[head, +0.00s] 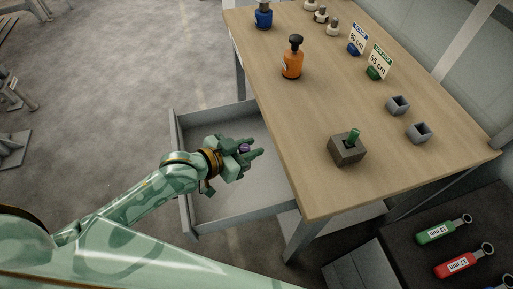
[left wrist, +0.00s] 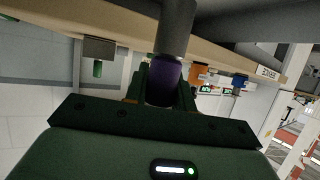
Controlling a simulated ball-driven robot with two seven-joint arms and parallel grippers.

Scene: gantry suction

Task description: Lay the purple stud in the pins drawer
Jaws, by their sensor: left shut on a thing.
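The purple stud (head: 244,148) is held between the fingers of my left gripper (head: 252,149). In the left wrist view the purple stud (left wrist: 162,82) shows between the fingers, with a dark grey cylindrical part running from it to the top edge. An open grey drawer (head: 187,205) sticks out from the table's left side. My left gripper appears above this drawer in the head view; its height over the floor of the drawer is hard to tell. The visible part of the drawer looks empty. My right gripper is not in view.
The wooden table (head: 310,110) carries a dark block with a green peg (head: 347,147), an orange bottle (head: 292,60), a blue bottle (head: 263,16) and two small grey cups (head: 398,104). Wrenches with coloured labels (head: 440,232) lie on a dark surface at lower right.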

